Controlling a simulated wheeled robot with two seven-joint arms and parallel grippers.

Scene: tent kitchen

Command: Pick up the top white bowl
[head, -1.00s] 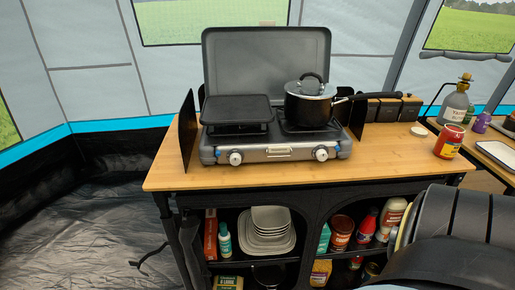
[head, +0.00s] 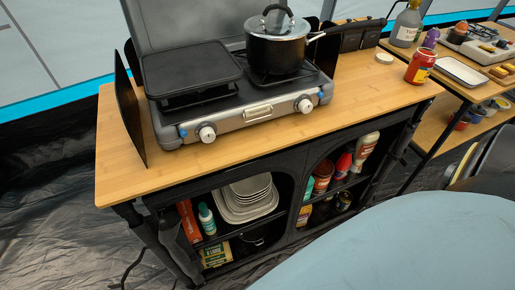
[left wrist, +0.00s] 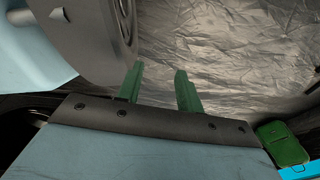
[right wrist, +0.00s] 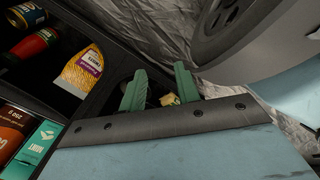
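A stack of white bowls (head: 250,187) sits on a larger white square dish (head: 247,210) on the upper shelf of the cabinet's left compartment in the head view. The top bowl is partly shaded by the cabinet top. My left gripper (left wrist: 158,82) shows only in the left wrist view; its green fingers are apart with nothing between them, above the tent floor. My right gripper (right wrist: 158,88) shows only in the right wrist view; its fingers are apart and empty, near the cabinet's shelves. The bowls do not show in either wrist view.
The wooden counter (head: 120,150) holds a stove (head: 250,112) with a black pot (head: 277,42). A green-and-white bottle (head: 206,218) and red box (head: 188,220) stand left of the bowls. Several bottles and jars fill the right compartment, including a yellow bag (right wrist: 82,72).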

